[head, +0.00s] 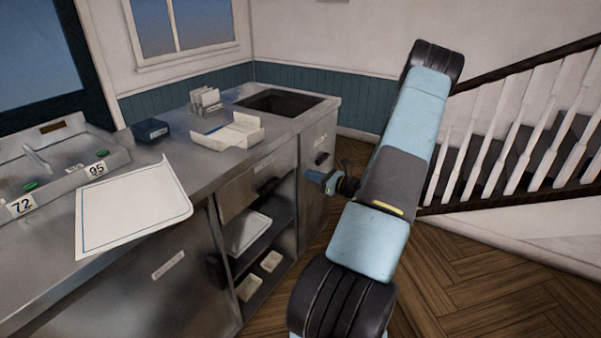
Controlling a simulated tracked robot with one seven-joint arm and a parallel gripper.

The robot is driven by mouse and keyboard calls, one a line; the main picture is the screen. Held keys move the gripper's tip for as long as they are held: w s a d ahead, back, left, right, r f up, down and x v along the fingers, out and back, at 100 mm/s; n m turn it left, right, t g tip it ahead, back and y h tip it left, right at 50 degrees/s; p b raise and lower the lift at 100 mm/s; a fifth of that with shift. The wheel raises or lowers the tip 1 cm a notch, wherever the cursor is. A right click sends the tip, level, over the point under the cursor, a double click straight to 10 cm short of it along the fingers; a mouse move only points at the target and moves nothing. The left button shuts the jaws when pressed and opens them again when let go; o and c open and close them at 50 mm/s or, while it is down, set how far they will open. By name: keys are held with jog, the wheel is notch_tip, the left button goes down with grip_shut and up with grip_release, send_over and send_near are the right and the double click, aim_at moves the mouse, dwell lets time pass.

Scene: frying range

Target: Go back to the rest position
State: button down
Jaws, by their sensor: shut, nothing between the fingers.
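My arm, pale blue with black joints, stretches up across the right half of the head view. My gripper (322,178) shows small, left of the arm's middle, in front of the end of the steel counter. It looks shut and holds nothing. Part of the wrist is hidden behind the arm link. I cannot tell whether the gripper touches the counter's front.
The steel counter (175,195) runs along the left, with a white tray (135,208) overhanging its front edge. A white open box (228,135), a dark blue box (150,130) and a dark sink opening (280,102) are further back. Stairs with a white railing (520,140) stand right. Wooden floor (470,270) is clear.

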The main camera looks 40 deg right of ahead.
jog(key=shift+v, duration=1.35)
jog(key=s+a+r+n+g+y, duration=0.1)
jog(key=s+a+r+n+g, duration=0.2)
jog(key=a+r+n+g, duration=0.85)
jog(key=s+a+r+n+g+y, duration=0.2)
jog(key=a+r+n, duration=0.55)
jog(key=a, duration=0.85)
jog(key=s+a+r+n+t+h, duration=0.1)
jog(key=s+a+r+n+h, duration=0.2)
jog(key=s, duration=0.7)
jog(key=s+a+r+n+t+h, duration=0.1)
jog(key=s+a+r+n+h, duration=0.3)
jog(key=s+r+n, duration=0.5)
jog(key=shift+s+r+n+h, duration=0.3)
jog(key=shift+s+r+h, duration=0.05)
jog(key=shift+r+h, duration=1.15)
jog(key=shift+r+t, duration=0.1)
jog(key=shift+t, duration=0.15)
